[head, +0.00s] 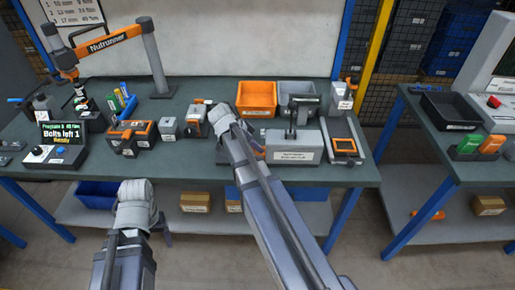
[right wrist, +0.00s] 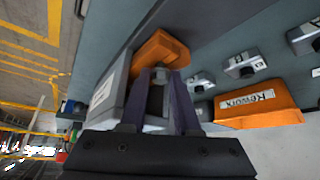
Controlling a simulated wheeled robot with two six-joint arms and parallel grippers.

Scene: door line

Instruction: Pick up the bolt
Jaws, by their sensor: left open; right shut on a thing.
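In the right wrist view my right gripper (right wrist: 163,88) has its two purple fingers close together around a small dark grey piece (right wrist: 157,98). It looks like the bolt, but its shape is mostly hidden. In the head view the right arm reaches over the bench, and its end (head: 218,112) is in front of the orange bin (head: 256,94).
The green bench (head: 345,178) holds a grey bin (head: 297,90), a labelled grey box (head: 292,154), an orange-black case (head: 125,140) and a display reading "Bolts left 1" (head: 60,132). An orange nutrunner arm (head: 110,42) stands at left. Another bench (head: 425,125) is at right.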

